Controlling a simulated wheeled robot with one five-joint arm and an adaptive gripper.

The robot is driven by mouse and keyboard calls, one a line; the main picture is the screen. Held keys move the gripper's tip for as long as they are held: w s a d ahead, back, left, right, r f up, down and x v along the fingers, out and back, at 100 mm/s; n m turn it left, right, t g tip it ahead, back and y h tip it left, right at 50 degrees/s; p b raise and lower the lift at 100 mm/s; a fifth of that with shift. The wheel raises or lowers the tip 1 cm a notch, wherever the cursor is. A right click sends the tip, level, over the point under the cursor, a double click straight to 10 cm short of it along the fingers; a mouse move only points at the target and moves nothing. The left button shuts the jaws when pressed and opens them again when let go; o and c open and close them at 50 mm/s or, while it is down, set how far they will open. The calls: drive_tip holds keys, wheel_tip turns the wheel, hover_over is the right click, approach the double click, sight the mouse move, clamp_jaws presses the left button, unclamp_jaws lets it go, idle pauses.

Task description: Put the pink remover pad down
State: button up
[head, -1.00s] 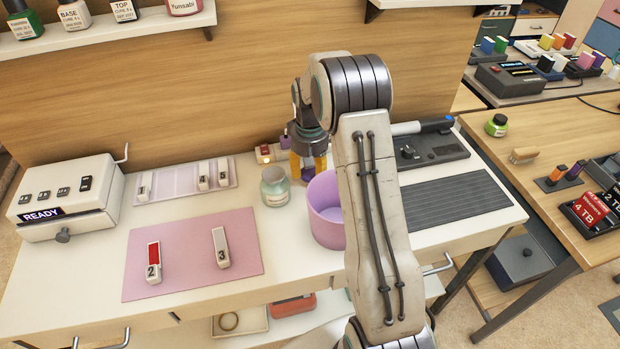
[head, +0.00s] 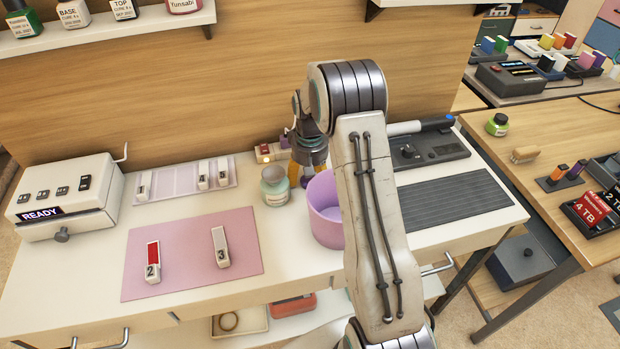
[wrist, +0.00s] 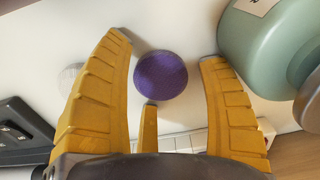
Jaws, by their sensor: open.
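My gripper (head: 304,178) is open over the back of the white desk, just right of the teal jar. In the wrist view the yellow fingers (wrist: 165,55) are spread. A round purple pad with a rough top (wrist: 160,75) lies between them, with a gap on each side; I see no clearly pink pad. I cannot tell whether it rests flat on the desk. In the head view the fingers and my arm mostly hide that spot. The teal jar (head: 275,192) with a grey top stands close beside the right finger in the wrist view (wrist: 265,45).
A purple bin (head: 325,225) stands in front of my gripper, partly behind my arm. A pink mat (head: 190,280) with two numbered sticks lies front left. A white machine reading READY (head: 65,195) is at far left. A small block with lights (head: 265,152) stands near the back wall.

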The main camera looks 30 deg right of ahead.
wheel_tip(320, 180, up, 12)
drive_tip(key=p, duration=0.1)
drive_tip(key=s+a+r, duration=0.4)
drive_tip(key=s+r, duration=0.1)
drive_tip(key=r, duration=0.1)
drive_tip(key=s+a+n+t, duration=0.1)
drive_tip(key=s+a, duration=0.2)
drive_tip(key=s, duration=0.8)
drive_tip(key=s+a+n+t, duration=0.1)
drive_tip(key=s+a+t, duration=0.1)
drive_tip(key=s, duration=1)
drive_tip(key=shift+a+r, duration=0.3)
drive_tip(key=shift+a, duration=0.5)
